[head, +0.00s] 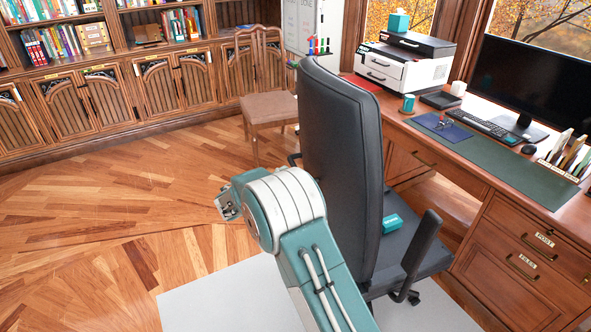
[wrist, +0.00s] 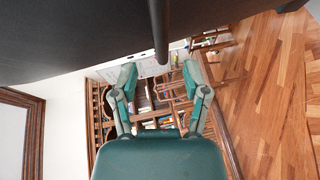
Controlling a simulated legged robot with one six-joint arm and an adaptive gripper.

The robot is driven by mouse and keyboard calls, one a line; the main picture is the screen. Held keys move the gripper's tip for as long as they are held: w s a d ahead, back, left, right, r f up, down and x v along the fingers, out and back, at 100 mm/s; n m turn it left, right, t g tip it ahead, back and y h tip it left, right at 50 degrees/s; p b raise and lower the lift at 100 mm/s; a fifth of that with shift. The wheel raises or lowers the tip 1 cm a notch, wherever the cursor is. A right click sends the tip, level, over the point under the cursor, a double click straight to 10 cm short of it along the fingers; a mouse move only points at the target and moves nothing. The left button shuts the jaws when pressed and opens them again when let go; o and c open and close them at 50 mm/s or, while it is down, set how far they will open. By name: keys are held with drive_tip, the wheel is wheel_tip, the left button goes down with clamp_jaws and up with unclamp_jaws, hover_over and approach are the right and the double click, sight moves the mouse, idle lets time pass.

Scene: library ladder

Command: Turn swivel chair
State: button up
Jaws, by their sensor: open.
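The dark grey swivel chair (head: 342,160) stands in front of the desk, its tall back toward me and its seat (head: 412,245) facing the desk. A small teal box (head: 394,228) lies on the seat. My gripper (head: 229,205) is left of the chair back in the head view, partly hidden behind my arm. In the wrist view my gripper (wrist: 160,80) has its two fingers spread, with nothing held between them. A dark panel (wrist: 75,40), likely the chair back, fills the top of that view close to the fingers. I cannot tell whether they touch it.
The wooden desk (head: 470,235) with monitor (head: 530,80), printer (head: 405,65) and mugs is on the right. A wooden chair (head: 265,105) stands behind, by the bookcase (head: 125,95). A pale mat (head: 215,295) lies under the swivel chair. The wood floor (head: 90,235) at left is clear.

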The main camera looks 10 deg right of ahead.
drive_tip(key=x, duration=0.7)
drive_tip(key=shift+w+a, duration=0.1)
drive_tip(key=shift+r, duration=0.1)
clamp_jaws()
